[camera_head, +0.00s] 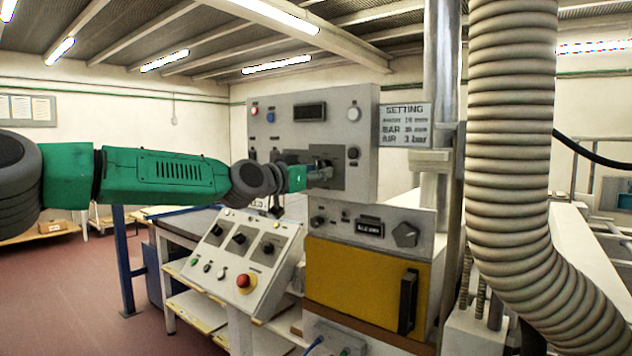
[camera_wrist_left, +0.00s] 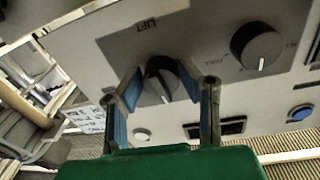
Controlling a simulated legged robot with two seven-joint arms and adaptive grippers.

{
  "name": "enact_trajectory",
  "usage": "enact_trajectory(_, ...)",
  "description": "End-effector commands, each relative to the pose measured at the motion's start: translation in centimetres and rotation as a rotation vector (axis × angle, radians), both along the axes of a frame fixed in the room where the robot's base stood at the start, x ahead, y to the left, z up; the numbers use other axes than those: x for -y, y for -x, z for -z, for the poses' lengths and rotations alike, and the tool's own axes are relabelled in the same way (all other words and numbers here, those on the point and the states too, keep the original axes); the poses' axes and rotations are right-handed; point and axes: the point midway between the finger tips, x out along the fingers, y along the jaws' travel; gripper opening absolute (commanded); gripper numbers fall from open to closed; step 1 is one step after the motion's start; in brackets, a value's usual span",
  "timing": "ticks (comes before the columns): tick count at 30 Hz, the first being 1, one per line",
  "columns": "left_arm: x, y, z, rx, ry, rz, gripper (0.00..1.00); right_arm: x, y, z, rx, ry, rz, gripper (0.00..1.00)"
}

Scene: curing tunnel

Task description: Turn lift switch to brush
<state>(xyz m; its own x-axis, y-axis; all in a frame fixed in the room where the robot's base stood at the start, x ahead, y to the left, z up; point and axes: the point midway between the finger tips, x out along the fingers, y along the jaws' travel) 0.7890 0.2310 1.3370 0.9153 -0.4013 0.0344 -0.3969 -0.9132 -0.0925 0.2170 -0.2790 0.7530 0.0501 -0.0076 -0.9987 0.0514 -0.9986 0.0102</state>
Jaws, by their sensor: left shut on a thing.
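The lift switch (camera_wrist_left: 158,76) is a dark round knob on a grey panel, with an upside-down "LIFT" label (camera_wrist_left: 147,25) above it in the left wrist view. A pale pointer mark on it points toward the bottom of that picture. My left gripper (camera_wrist_left: 162,88) has its two blue-padded fingers on either side of the knob and is shut on it. In the head view, my green left arm reaches the upright panel from the left, and the gripper (camera_head: 322,172) hides most of the switch. The "brush" marking is not readable. My right gripper is not in view.
A second dark knob (camera_wrist_left: 257,46) sits beside the switch. A sloped control box (camera_head: 245,262) with a red stop button stands below my arm. A yellow-fronted cabinet (camera_head: 365,285) is under the panel. A thick ribbed hose (camera_head: 510,130) hangs at the right.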

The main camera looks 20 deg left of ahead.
Motion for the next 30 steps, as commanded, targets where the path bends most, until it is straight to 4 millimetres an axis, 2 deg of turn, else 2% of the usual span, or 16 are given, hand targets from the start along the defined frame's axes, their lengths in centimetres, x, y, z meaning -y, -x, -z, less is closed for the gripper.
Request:
enact_trajectory(1,-0.2,0.0,-0.9,0.004,0.05,-0.007,0.03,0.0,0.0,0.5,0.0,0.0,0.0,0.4)
enact_trajectory(18,-0.4,0.1,-1.1,-0.175,0.55,-0.008,0.03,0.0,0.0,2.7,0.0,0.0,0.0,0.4)
enact_trajectory(30,-0.5,0.1,-1.1,-0.257,0.772,-0.007,0.03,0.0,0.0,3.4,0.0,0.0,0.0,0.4)
